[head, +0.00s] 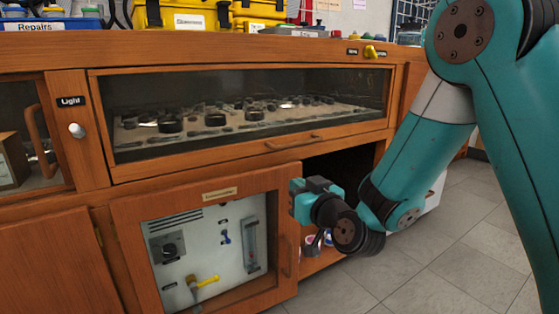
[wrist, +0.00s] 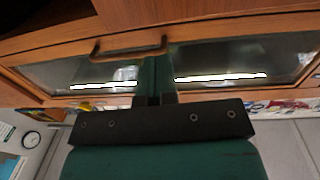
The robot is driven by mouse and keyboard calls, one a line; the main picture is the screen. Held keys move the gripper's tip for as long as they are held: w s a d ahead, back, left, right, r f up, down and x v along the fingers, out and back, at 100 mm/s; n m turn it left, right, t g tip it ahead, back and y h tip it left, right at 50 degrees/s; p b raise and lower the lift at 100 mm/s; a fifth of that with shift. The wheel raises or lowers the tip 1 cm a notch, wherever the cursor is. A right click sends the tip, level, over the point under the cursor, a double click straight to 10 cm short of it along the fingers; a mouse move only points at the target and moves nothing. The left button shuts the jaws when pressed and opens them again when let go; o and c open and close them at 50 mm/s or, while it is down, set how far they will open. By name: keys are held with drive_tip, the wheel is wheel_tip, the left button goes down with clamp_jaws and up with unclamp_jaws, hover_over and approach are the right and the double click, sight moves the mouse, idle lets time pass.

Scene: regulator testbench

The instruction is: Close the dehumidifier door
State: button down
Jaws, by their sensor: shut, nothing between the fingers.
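The dehumidifier door (head: 128,218) is a wooden frame with a window, low in the bench in the head view. It stands swung out, with dark cabinet space open to its right. A label sits on its top rail and a handle (head: 285,258) on its right side. A panel with a yellow lever shows through the window. My gripper (head: 316,186) is beside the door's upper right edge, in front of the opening; contact cannot be told. In the wrist view my gripper (wrist: 155,75) has its fingers together, empty, with the display case's handle (wrist: 130,45) behind them.
The glass-fronted display case (head: 230,160) lies above the door. Red and white items (head: 310,240) sit inside the open cabinet. A light switch (head: 77,130) is at the left. Tiled floor (head: 430,275) is clear at the right. A wall clock (wrist: 32,140) shows in the wrist view.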

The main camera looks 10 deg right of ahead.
sight(275, 170)
drive_tip(key=p+x, duration=0.4)
drive_tip(key=p, duration=0.1)
drive_tip(key=p+x, duration=0.2)
drive_tip(key=x, duration=0.1)
drive_tip(key=shift+r+p, duration=0.3)
drive_tip(key=shift+w+a+f+p, duration=0.2)
drive_tip(key=shift+w+f+p, duration=0.1)
drive_tip(key=shift+w+p, duration=0.45)
